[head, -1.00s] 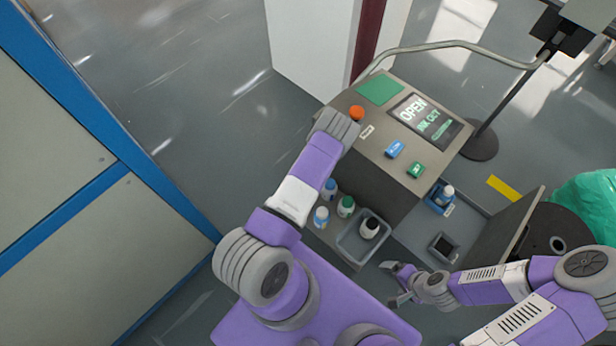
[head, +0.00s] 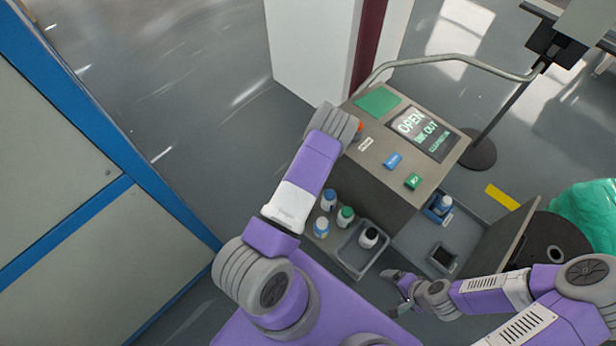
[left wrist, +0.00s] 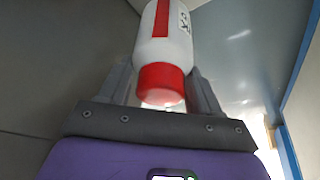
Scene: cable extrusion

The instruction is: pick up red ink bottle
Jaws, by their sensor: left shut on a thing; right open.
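The red ink bottle (left wrist: 168,40), white with a red stripe and a red cap, shows in the left wrist view. It is between the fingers of my left gripper (left wrist: 163,88), which is shut on it with the cap toward the palm. My right gripper (head: 398,288) is open and empty, near the lower middle of the head view, below the grey tray.
The machine's sloped panel (head: 370,160) has a screen (head: 422,133) and blue and green buttons. Several ink bottles stand on the shelf below, with a black-capped one (head: 369,238) in a grey tray (head: 347,262).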

